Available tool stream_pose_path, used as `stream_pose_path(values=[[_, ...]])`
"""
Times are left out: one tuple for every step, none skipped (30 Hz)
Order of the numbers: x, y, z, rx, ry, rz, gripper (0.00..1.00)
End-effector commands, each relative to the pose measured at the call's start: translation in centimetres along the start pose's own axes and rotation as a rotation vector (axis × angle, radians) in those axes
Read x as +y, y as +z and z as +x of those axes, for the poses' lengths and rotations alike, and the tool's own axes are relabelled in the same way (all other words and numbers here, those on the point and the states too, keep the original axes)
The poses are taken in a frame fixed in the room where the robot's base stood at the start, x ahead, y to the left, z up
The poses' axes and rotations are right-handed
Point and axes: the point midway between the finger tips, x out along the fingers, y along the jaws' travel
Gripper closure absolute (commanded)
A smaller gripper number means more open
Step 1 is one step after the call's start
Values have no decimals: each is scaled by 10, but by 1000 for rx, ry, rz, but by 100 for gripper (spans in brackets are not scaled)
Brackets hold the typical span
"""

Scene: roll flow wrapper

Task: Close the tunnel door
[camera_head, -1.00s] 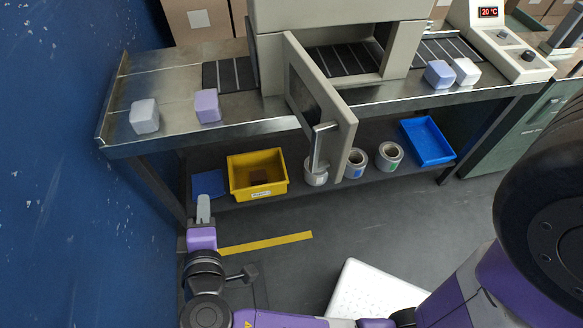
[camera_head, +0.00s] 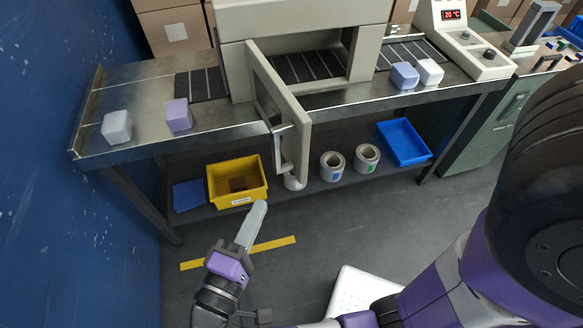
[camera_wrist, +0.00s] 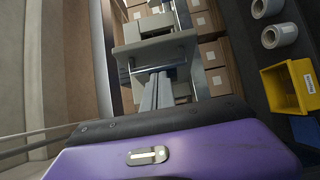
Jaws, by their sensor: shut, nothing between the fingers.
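The tunnel door (camera_head: 296,125) is a beige panel with a dark window. It stands open, swung out toward me from the left side of the tunnel opening on the wrapper (camera_head: 310,22). Its metal bar handle (camera_head: 279,143) is on the visible left face, near the free edge. My gripper (camera_head: 261,207) is shut and empty, below and a little left of the handle, apart from the door, its fingers pointing up and slightly right. In the wrist view my gripper's grey fingers (camera_wrist: 155,88) point away from the camera; I cannot surely pick out the door there.
The metal table (camera_head: 140,146) carries pale blocks (camera_head: 117,126). On the shelf below are a yellow bin (camera_head: 212,190), label rolls (camera_head: 331,166) and a blue tray (camera_head: 405,147). A blue wall (camera_head: 40,220) stands at left. Open floor (camera_head: 325,235) lies in front.

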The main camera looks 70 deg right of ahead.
Motion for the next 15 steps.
stream_pose_path(values=[[1,0,1,4,0,1,100],[1,0,2,4,0,1,100],[1,0,3,3,0,1,100],[1,-1,4,4,0,1,100],[1,-1,5,3,0,1,100],[1,-1,6,4,0,2,100],[2,-1,7,4,0,2,100],[2,-1,8,4,0,3,100],[2,-1,10,4,0,3,100],[2,-2,11,4,-1,3,100],[2,-2,12,4,-1,4,100],[2,-2,13,4,-1,4,100],[2,-2,14,4,-1,3,100],[2,-1,15,4,-1,2,100],[2,-1,16,4,-1,2,100]])
